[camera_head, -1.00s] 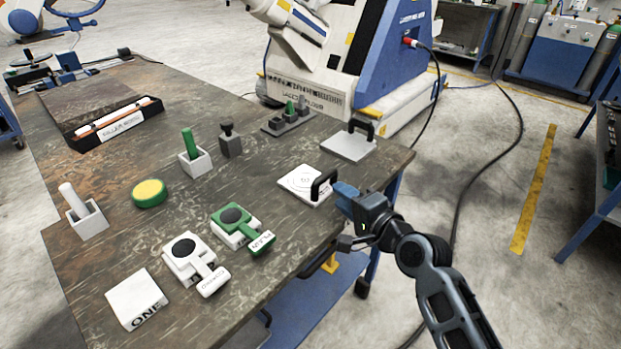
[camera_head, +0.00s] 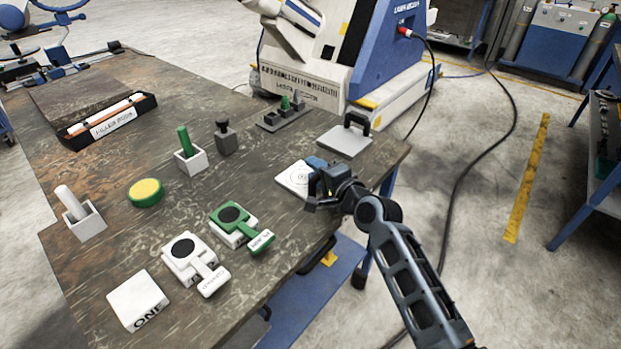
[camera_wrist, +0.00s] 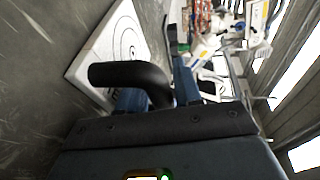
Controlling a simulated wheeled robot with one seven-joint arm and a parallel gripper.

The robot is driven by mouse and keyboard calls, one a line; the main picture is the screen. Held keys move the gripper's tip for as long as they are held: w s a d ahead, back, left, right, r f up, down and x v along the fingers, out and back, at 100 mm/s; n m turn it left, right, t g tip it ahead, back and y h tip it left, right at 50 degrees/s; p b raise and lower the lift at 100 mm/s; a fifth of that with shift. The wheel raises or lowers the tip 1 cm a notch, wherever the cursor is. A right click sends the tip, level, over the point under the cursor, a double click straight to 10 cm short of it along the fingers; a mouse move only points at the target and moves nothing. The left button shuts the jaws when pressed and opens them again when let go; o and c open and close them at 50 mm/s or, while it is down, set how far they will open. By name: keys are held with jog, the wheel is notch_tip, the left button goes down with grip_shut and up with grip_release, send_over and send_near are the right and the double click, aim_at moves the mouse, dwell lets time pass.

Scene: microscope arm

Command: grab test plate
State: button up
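The test plate (camera_head: 293,180) is a white plate with printed circles, lying flat near the table's right edge. It also shows in the wrist view (camera_wrist: 108,45), with its black handle (camera_wrist: 125,75) close in front of my gripper. My gripper (camera_head: 318,170) is at the plate's right side and hides the handle in the head view. In the wrist view, its two blue fingers (camera_wrist: 160,92) stand apart, with the bent end of the handle between them. Whether the fingers touch the handle is not clear.
A grey plate with a black handle (camera_head: 346,140) lies behind. A green-and-white piece (camera_head: 238,225), a white one (camera_head: 192,262) and a white block (camera_head: 138,300) are in front on the table (camera_head: 90,190). A large white-blue machine (camera_head: 340,60) stands behind the table.

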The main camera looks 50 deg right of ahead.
jog(key=shift+c, duration=0.2)
grip_shut()
jog(key=shift+r, duration=0.1)
